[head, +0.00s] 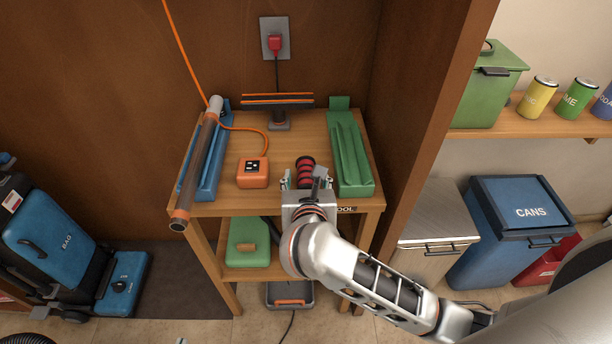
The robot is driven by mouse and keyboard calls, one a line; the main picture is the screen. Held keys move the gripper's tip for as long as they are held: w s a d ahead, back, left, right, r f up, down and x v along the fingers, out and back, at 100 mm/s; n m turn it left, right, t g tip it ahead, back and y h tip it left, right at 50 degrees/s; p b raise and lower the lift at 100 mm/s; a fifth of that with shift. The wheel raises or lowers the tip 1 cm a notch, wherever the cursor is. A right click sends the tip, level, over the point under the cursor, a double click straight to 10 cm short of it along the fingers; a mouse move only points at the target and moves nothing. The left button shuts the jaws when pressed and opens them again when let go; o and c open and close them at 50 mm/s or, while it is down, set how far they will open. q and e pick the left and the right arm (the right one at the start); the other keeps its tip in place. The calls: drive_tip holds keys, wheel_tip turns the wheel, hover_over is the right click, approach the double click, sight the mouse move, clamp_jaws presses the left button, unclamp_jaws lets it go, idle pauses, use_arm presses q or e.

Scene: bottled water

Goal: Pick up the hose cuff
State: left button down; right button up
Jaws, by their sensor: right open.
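A short black piece with red rings (306,165), which looks like the hose cuff, is on the wooden stand's top, between the orange box and the green tray. My right gripper (307,182) is open at its near end, with a finger on each side. The gripper and wrist hide the near part of the piece, and I cannot tell whether the fingers touch it. My left gripper is not in view.
The wooden stand (228,208) also bears a blue tray (216,165) with a long tube (197,170), an orange box (252,172) with a cord, a green tray (350,165) and an upright dark tool head (278,103). A wooden panel (425,110) rises on the right.

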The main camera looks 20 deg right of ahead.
drive_tip(key=shift+x, duration=0.85)
drive_tip(key=shift+d, duration=0.1)
drive_tip(key=shift+c, duration=0.4)
drive_tip(key=c, duration=1.1)
